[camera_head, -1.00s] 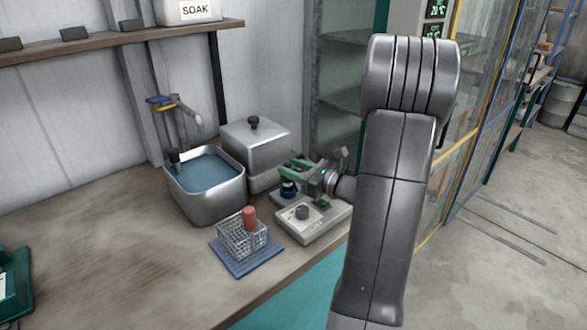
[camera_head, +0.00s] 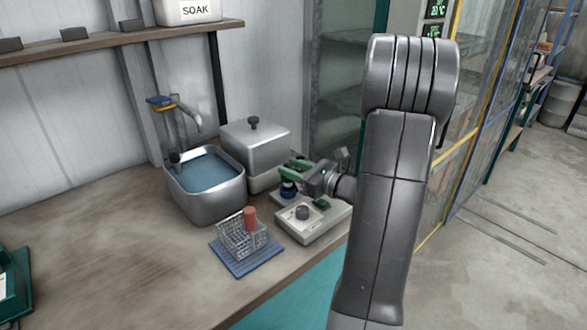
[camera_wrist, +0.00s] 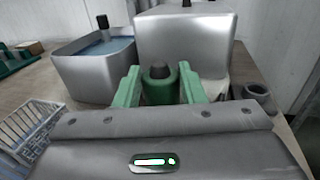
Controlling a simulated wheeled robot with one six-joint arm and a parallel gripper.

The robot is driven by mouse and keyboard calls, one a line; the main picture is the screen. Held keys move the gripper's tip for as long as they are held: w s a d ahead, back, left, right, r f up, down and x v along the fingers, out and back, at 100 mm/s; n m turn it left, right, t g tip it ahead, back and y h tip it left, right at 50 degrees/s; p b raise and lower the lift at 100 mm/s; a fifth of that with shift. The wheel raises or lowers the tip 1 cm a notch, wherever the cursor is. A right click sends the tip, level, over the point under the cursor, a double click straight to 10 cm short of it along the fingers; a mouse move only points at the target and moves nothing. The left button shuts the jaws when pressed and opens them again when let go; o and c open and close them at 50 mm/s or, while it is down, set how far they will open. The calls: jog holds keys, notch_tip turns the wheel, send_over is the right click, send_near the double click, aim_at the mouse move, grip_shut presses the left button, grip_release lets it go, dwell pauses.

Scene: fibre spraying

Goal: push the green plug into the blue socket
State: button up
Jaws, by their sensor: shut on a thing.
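My gripper (camera_head: 293,169) has green fingers, which also show in the wrist view (camera_wrist: 159,88). They are shut on the green plug (camera_wrist: 159,86), a dark green cylinder with a dark top, standing upright between them. In the head view the fingers largely hide the plug. The blue socket (camera_head: 288,191) shows as a small dark blue piece directly below the fingers, on the bench beside the grey control box. In the wrist view the socket is hidden behind my gripper's body. I cannot tell how deep the plug sits in the socket.
A control box (camera_head: 315,222) with a knob stands in front of the socket. A lidded metal box (camera_head: 256,150) is close behind. A water basin (camera_head: 207,196) and a wire basket (camera_head: 240,240) with a red-topped piece stand to the left.

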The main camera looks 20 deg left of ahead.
aim_at(287, 183)
jog(key=shift+f+b, duration=1.15)
jog(key=shift+f, duration=0.4)
jog(key=o, duration=1.1)
jog(key=shift+d, duration=0.1)
jog(key=v, duration=1.3)
jog(key=shift+d+b, duration=0.3)
jog(key=shift+d, duration=0.05)
jog(key=x, duration=1.4)
jog(key=shift+s+p, duration=0.15)
jog(key=shift+p, duration=0.2)
jog(key=shift+r, duration=0.35)
jog(key=shift+f, duration=0.1)
